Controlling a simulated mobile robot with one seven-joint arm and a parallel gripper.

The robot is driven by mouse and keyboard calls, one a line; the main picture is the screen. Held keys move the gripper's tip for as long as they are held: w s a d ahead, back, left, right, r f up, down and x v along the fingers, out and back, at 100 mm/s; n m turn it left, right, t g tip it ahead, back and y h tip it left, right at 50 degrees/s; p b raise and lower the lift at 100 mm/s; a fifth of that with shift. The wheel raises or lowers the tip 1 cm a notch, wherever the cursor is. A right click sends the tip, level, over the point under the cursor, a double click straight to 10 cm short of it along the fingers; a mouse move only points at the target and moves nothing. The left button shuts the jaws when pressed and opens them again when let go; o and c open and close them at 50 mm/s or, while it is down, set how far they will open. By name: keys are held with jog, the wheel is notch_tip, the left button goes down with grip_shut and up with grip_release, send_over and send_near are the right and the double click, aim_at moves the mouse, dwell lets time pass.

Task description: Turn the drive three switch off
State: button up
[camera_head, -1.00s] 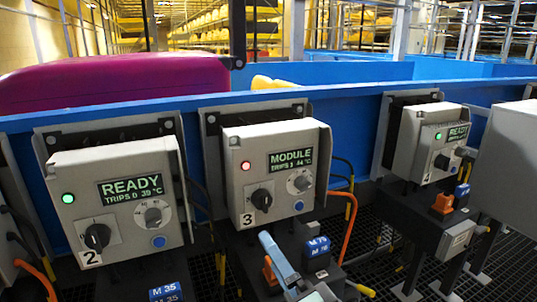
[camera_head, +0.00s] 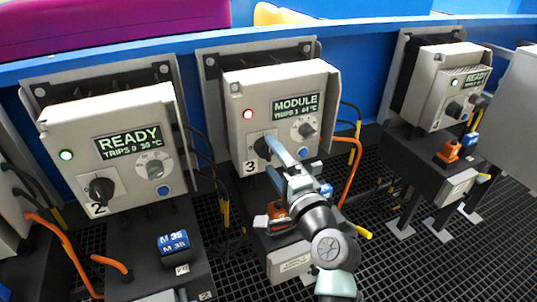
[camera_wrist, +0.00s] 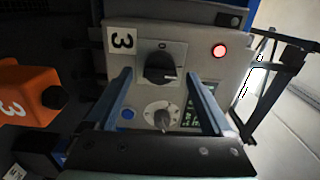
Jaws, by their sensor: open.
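The drive three box (camera_head: 242,103) is grey, labelled 3, with a red light and a display reading MODULE. Its black rotary switch (camera_head: 261,148) is on the lower left of its face; in the wrist view the switch (camera_wrist: 160,68) lies between and just beyond the fingertips. My gripper (camera_head: 274,148) is in front of the box, and its fingers partly cover the switch in the head view. In the wrist view my gripper (camera_wrist: 160,80) is open with nothing between its fingers. I cannot tell whether a fingertip touches the switch.
The drive two box (camera_head: 105,160) on the left and another box (camera_head: 440,85) on the right show green lights and READY. A grey knob (camera_wrist: 161,117) and blue button (camera_wrist: 128,114) sit beside the switch. Orange cables (camera_head: 355,165) hang right of drive three.

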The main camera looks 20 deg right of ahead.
jog(key=shift+w, duration=1.35)
jog(key=shift+c, duration=0.3)
grip_shut()
